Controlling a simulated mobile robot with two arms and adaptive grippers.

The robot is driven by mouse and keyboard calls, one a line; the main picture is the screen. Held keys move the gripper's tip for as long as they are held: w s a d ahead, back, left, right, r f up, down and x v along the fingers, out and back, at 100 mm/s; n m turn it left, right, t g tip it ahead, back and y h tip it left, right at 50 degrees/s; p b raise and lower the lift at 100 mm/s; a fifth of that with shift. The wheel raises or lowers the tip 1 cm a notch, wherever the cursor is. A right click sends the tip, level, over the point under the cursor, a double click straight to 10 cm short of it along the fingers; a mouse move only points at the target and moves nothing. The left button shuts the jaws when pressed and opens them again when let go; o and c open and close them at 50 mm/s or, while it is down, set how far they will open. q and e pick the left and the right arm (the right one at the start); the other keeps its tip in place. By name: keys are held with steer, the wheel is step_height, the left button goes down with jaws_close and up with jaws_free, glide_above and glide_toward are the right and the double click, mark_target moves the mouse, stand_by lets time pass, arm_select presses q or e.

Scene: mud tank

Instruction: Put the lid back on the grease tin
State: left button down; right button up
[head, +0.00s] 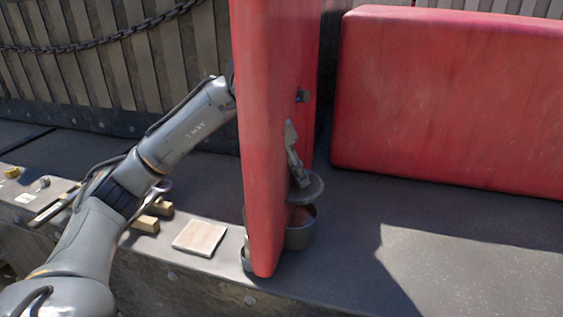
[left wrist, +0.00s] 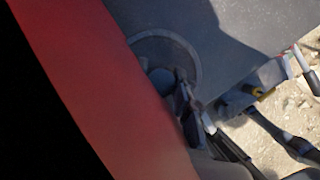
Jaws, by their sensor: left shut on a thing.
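The grey round lid (head: 309,188) is in the grip of my left gripper (head: 296,170), just above the grease tin (head: 301,238) in the head view. The lid looks slightly tilted and the tin's reddish-brown inside shows below it. I cannot tell whether lid and rim touch. In the left wrist view the lid (left wrist: 184,50) is a grey disc, with my left gripper (left wrist: 182,92) at its lower edge. A tall red slab (head: 262,130) hides the left part of the tin, my left wrist and part of the gripper. My right gripper is not in view.
A second red block (head: 450,100) stands at the back right. A pale square tile (head: 200,237) and wooden blocks (head: 147,223) lie left of the tin. A brass piece (head: 12,172) is at the far left. The dark surface right of the tin is clear.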

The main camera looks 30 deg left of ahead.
mark_target(294, 182)
arm_select(q)
steer(key=shift+a+f+b, duration=0.1)
steer(key=shift+f+b, duration=0.45)
steer(key=shift+f, duration=0.25)
steer(key=shift+f+b, duration=0.3)
steer(key=shift+f, duration=0.05)
steer(key=shift+f+b, duration=0.65)
steer(key=shift+f, duration=0.2)
steer(key=shift+f+b, duration=0.9)
steer(key=shift+f, duration=0.3)
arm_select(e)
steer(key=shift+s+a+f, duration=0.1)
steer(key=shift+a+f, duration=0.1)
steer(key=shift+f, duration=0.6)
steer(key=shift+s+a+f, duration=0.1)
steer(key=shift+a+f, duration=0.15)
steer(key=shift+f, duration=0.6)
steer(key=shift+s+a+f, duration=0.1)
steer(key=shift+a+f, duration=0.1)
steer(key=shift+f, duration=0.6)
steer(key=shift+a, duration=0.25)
arm_select(q)
steer(key=shift+f, duration=0.15)
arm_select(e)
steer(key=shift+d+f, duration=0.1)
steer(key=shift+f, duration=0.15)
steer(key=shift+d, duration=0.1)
